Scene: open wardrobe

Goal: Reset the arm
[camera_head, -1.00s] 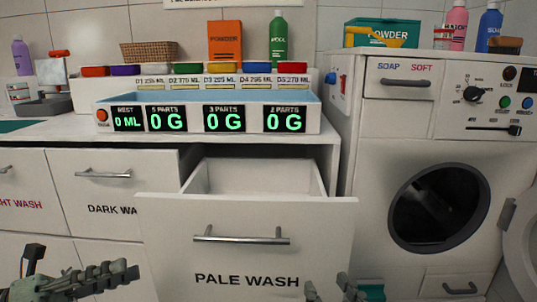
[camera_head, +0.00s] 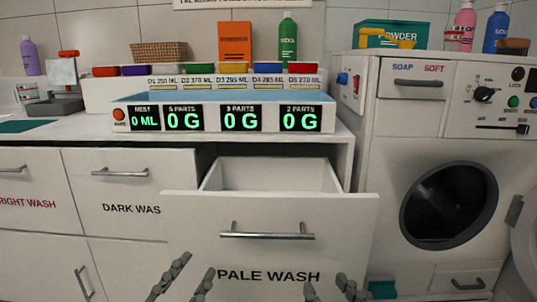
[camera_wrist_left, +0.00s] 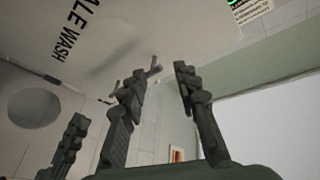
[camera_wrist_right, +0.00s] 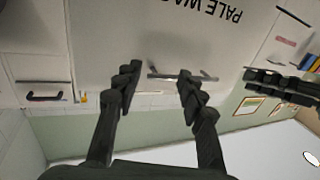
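My left gripper (camera_head: 186,272) is low in the head view, in front of the pale wash drawer. It is open, with a gap between its fingers in the left wrist view (camera_wrist_left: 158,85). My right gripper (camera_head: 331,288) is at the bottom of the head view, right of the left one. It is open and empty in the right wrist view (camera_wrist_right: 158,80). The pale wash drawer (camera_head: 340,225) is pulled out, and its visible inside looks empty. Both grippers appear apart from its handle (camera_head: 266,236).
The dark wash drawer (camera_head: 130,187) is shut. A dosing unit (camera_head: 210,140) with zero readings stands on the counter. At right is a washing machine (camera_head: 385,130) with its round door (camera_head: 525,240) open. A green bottle (camera_head: 288,42) and orange box (camera_head: 235,42) stand behind.

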